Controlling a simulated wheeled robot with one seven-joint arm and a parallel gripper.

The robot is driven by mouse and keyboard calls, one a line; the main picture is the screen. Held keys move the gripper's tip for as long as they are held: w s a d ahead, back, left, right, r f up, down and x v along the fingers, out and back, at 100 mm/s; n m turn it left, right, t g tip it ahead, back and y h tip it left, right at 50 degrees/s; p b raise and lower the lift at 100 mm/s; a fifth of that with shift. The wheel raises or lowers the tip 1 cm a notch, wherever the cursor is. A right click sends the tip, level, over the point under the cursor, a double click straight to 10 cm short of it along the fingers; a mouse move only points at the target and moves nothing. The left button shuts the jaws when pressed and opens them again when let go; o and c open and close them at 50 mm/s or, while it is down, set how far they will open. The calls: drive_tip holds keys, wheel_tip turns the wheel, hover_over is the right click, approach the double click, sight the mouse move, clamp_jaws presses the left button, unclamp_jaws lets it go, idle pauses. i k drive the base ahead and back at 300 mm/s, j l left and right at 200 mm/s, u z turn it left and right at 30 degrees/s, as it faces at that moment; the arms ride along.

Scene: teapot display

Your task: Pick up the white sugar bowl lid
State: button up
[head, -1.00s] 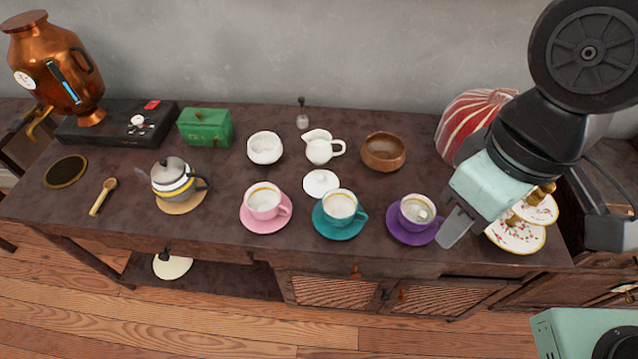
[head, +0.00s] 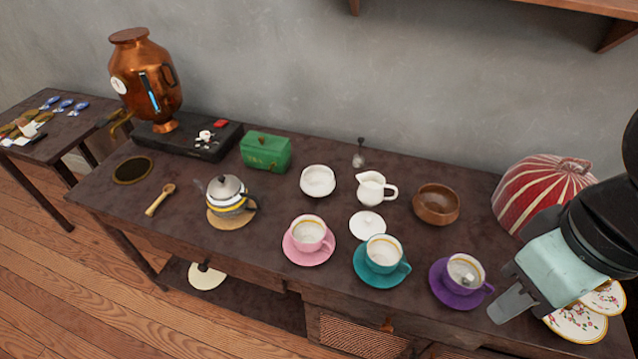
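The white sugar bowl lid (head: 367,224) lies on the dark table, behind the teal cup (head: 383,250) and in front of the white creamer (head: 373,189). The open white sugar bowl (head: 318,181) stands behind and to the left of the lid. My gripper (head: 507,303) is at the right, beside the purple cup (head: 465,272) and well apart from the lid. Its fingers overlap from this angle, so I cannot see whether there is a gap between them. No object shows in it.
A pink cup (head: 308,235) stands left of the teal cup. A wooden bowl (head: 436,205) and a red striped tea cosy (head: 540,193) stand on the right. A grey teapot (head: 229,196), a green box (head: 266,152) and a copper samovar (head: 146,85) are on the left.

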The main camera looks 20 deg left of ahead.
sight(364, 225)
drive_tip(key=j+u, duration=0.2)
drive_tip(key=j, duration=0.2)
drive_tip(key=i+j+u, duration=0.15)
drive_tip(key=j, duration=0.25)
drive_tip(key=i+j+u, duration=0.2)
drive_tip(key=j, duration=0.2)
drive_tip(key=k, duration=0.1)
